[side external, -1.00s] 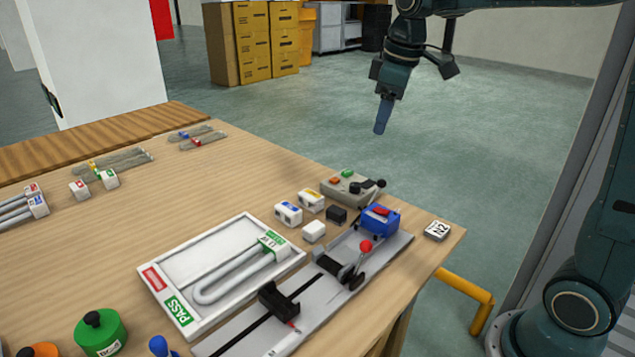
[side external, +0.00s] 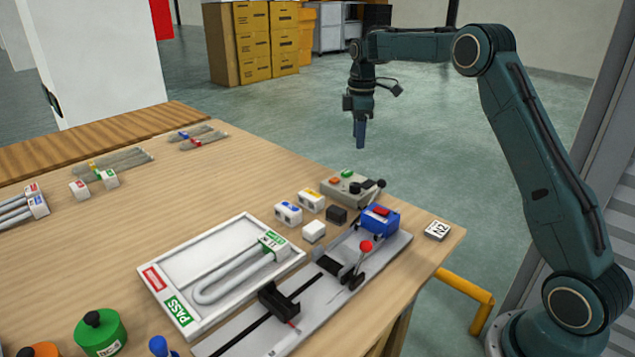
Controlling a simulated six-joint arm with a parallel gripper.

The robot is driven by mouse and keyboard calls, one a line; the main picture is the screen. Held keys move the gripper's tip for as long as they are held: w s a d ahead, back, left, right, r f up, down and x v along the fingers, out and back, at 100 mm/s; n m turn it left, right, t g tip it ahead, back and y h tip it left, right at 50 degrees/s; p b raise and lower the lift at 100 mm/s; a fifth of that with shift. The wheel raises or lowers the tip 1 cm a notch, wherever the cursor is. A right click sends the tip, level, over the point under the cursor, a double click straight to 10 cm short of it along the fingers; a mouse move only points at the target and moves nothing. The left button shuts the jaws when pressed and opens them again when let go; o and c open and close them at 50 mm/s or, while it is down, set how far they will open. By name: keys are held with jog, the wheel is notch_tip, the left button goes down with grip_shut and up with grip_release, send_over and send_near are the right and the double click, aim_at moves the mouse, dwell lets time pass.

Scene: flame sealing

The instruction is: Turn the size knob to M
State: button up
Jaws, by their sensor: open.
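A grey control box (side external: 350,190) sits near the far right edge of the table. It carries a green button (side external: 347,173), an orange button (side external: 335,181) and black knob-like parts (side external: 355,188) on its right side. I cannot read any size markings, so I cannot tell which part is the size knob or where it points. My gripper (side external: 360,146) points down, open and empty, in the air above and behind the control box. Its fingers overlap in this side view. It touches nothing.
A grey rail fixture with a red-ball lever (side external: 366,246) and a blue unit (side external: 380,219) stands in front of the box. A white tray (side external: 160,254) holds a bent tube. An N2 tag (side external: 437,230) lies right.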

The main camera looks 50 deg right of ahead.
aim_at(355, 184)
jog(key=shift+w+d+f, duration=0.15)
jog(key=shift+d+f, duration=0.1)
jog(key=shift+f, duration=0.05)
jog(key=shift+f, duration=0.15)
notch_tip(355, 184, down, 14)
jog(key=shift+r, duration=0.25)
dwell(0.4)
jog(key=c, duration=1)
